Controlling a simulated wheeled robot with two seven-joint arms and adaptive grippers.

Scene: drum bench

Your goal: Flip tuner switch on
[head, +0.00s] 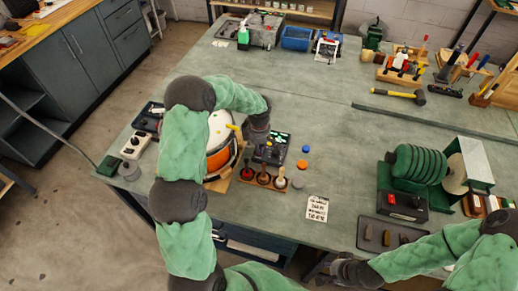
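I cannot tell for sure which thing is the tuner. A small white box with dark knobs (134,146) lies on the bench's left end, left of the orange and white drum (217,160). A dark tray or case with small green and pale items (276,148) lies right of the drum. No switch can be made out on either. My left gripper (262,150) points down between the drum and the dark case; its fingers are too small and dark to read. My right gripper (338,272) is low at the bench's front edge, far from both; its fingers are unclear.
A wooden stand with several upright tools (264,180) is just in front of my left gripper. A white printed card (317,208), an orange cap (302,164) and a blue cap (306,149) lie nearby. A green ribbed machine (418,165) stands right. The bench middle is clear.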

